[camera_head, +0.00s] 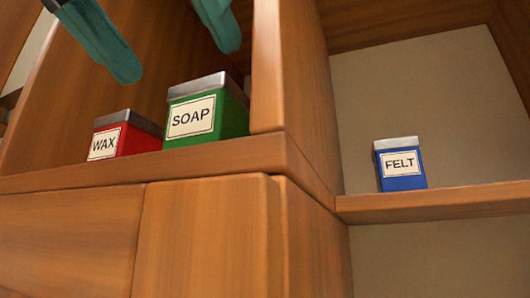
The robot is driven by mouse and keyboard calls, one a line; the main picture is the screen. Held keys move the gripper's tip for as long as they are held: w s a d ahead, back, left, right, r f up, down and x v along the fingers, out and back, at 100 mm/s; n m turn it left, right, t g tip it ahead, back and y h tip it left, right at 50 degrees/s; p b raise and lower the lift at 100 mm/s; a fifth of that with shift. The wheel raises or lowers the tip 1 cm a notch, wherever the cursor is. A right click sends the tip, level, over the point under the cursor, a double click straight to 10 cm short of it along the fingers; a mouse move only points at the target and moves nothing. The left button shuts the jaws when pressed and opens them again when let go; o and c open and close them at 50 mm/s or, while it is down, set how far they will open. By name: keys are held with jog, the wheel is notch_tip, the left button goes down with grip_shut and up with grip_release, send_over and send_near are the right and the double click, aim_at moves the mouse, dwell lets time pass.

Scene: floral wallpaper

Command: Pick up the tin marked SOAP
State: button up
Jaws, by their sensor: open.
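The tin marked SOAP (205,110) is green with a grey metal lid and a pale label. It stands upright on a wooden shelf (110,177), close to the shelf's right upright. My gripper (165,45) shows at the top left as two teal fingers, spread wide apart and empty. The fingers are above the tins in the picture, one to the upper left of the SOAP tin and one to its upper right. Neither finger appears to touch it. The rest of the gripper is out of the frame.
A red tin marked WAX (125,135) stands just left of the SOAP tin. A wooden upright (268,70) rises close on its right. A blue tin marked FELT (402,170) stands on a separate shelf (440,206) at the right. Wooden panels (205,240) lie below the left shelf.

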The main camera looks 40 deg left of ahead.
aim_at(213, 114)
jog(key=shift+p+x, duration=1)
jog(key=shift+x, duration=3.35)
jog(key=shift+d+f, duration=0.1)
jog(key=c, duration=1.3)
jog(key=shift+o, duration=0.2)
